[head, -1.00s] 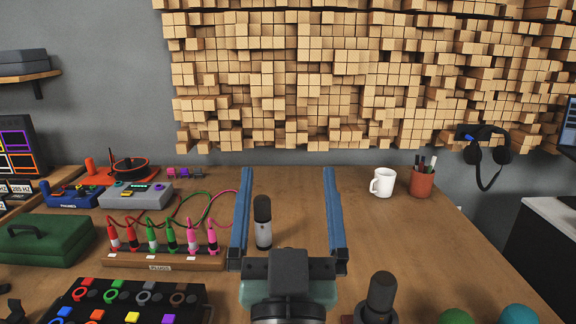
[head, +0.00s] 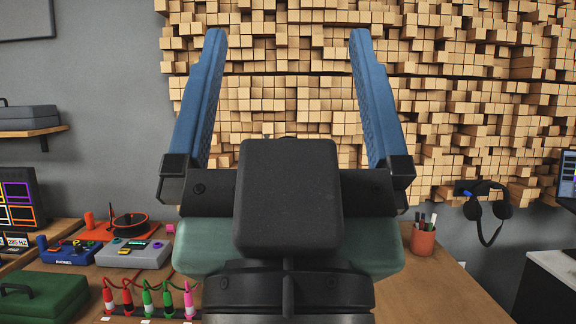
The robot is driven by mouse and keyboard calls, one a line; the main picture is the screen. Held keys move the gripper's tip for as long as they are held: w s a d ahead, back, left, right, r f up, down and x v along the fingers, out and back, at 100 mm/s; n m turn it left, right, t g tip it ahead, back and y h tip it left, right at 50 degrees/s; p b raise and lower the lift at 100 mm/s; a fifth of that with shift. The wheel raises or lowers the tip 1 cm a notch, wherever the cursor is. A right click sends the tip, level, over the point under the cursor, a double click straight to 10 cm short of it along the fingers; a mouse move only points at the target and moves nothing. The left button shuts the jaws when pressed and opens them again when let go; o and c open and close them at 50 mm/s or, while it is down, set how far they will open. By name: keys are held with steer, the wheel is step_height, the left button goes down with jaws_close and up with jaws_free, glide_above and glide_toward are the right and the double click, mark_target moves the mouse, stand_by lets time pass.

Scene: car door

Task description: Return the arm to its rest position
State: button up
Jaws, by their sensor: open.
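My gripper (head: 287,45) is raised in the middle of the head view, close to the camera. Its two blue fingers point up and stand wide apart, with only the wooden block wall seen between them. It is open and holds nothing. My wrist and gripper body hide the middle of the wooden desk (head: 445,292), including anything that stands there.
At left on the desk are a green case (head: 45,298), a row of coloured plugs (head: 148,300), a grey box (head: 135,252) and a blue device (head: 68,252). A red pen cup (head: 423,240) stands at right. Headphones (head: 486,210) hang on the wall.

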step_height(320, 180, up, 17)
steer(key=p, duration=1.5)
steer(key=shift+r+p, duration=0.15)
steer(key=shift+p, duration=0.25)
